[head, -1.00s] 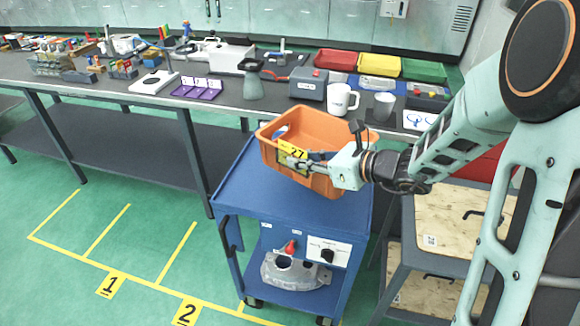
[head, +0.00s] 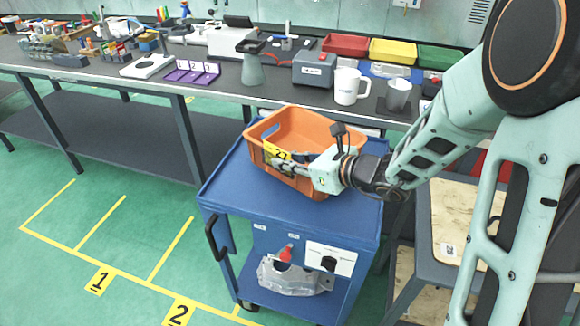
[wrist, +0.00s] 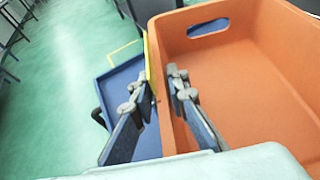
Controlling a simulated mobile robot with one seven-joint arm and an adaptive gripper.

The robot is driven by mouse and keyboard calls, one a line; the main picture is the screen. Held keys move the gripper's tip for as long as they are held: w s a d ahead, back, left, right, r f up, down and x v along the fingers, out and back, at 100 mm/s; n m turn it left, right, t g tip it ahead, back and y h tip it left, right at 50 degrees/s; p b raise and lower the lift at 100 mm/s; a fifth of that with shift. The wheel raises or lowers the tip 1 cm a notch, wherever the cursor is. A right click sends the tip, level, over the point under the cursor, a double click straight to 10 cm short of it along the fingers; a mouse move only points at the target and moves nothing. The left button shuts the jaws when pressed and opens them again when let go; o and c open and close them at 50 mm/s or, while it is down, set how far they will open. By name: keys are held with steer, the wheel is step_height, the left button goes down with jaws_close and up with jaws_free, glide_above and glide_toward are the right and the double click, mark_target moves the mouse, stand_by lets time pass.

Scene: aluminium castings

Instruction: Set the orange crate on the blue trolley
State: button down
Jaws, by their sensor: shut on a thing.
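The orange crate (head: 318,128) is an open, empty-looking bin with a yellow label on its near side. It is over the top of the blue trolley (head: 240,196) and looks upright. Whether its base touches the trolley top I cannot tell for sure. My gripper (head: 281,163) is shut on the crate's near wall. In the wrist view my gripper (wrist: 158,88) has one finger inside the crate (wrist: 262,62) and one outside. The blue trolley (wrist: 124,78) shows below and beside the crate there.
The trolley's lower shelf holds a grey casting (head: 292,279) and a red-topped item. Behind stands a long dark bench (head: 222,88) with a white mug (head: 346,87), a purple tray (head: 192,72) and coloured bins. A wood-shelved rack (head: 452,215) stands right. Green floor at left is clear.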

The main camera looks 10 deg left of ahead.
steer(key=shift+f, duration=0.55)
steer(key=shift+f+b, duration=0.15)
steer(key=shift+b, duration=0.25)
steer(key=c, duration=1.9)
jaws_free()
steer(key=shift+r, duration=0.2)
steer(key=p+v, duration=0.2)
steer(key=v, duration=1)
steer(key=shift+s+f, duration=0.1)
steer(key=shift+f, duration=0.05)
